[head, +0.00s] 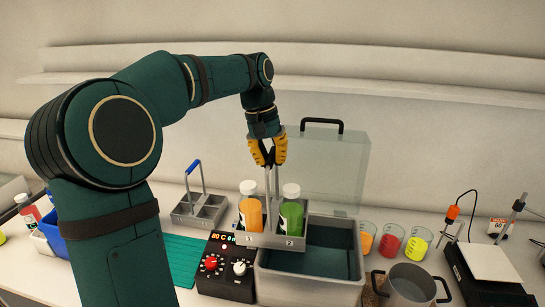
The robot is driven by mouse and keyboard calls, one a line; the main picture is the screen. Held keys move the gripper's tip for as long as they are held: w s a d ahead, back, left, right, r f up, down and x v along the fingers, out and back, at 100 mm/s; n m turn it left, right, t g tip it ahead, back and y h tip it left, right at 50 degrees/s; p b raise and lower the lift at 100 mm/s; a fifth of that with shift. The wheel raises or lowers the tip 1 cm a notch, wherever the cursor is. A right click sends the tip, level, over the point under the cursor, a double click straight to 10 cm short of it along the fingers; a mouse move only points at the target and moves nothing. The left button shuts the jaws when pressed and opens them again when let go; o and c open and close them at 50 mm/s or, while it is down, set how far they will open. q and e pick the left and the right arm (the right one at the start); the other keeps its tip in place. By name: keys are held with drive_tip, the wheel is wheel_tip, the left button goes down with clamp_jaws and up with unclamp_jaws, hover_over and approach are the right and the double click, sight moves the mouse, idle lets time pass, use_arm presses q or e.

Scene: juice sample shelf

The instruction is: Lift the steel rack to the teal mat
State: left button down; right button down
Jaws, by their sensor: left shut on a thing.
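The steel rack (270,240) holds an orange bottle and a green bottle, both upright, with white caps. Its front is marked 1 and 2. My left gripper (267,160), with yellow fingers, is shut on the top of the rack's upright handle. The rack appears over the left part of the open water bath (312,289) and the back of its control box. I cannot tell its exact height. The teal mat (183,259) lies on the bench left of the control box, partly hidden by my left arm. My right gripper is out of view.
A second rack with a blue handle (200,210) stands empty behind the mat. The control box (226,267) has red and white knobs. The bath's clear lid (340,165) stands raised behind. Beakers of juice (391,241), a grey pot (408,285) and a scale (487,262) are at right.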

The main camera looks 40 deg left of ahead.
use_arm(q)
drive_tip(key=s+a+p, duration=0.2)
drive_tip(key=s+a, duration=0.4)
drive_tip(key=a, duration=0.2)
drive_tip(key=shift+s+a, duration=0.15)
drive_tip(key=shift+a, duration=0.25)
idle(0.5)
drive_tip(key=shift+r, duration=0.1)
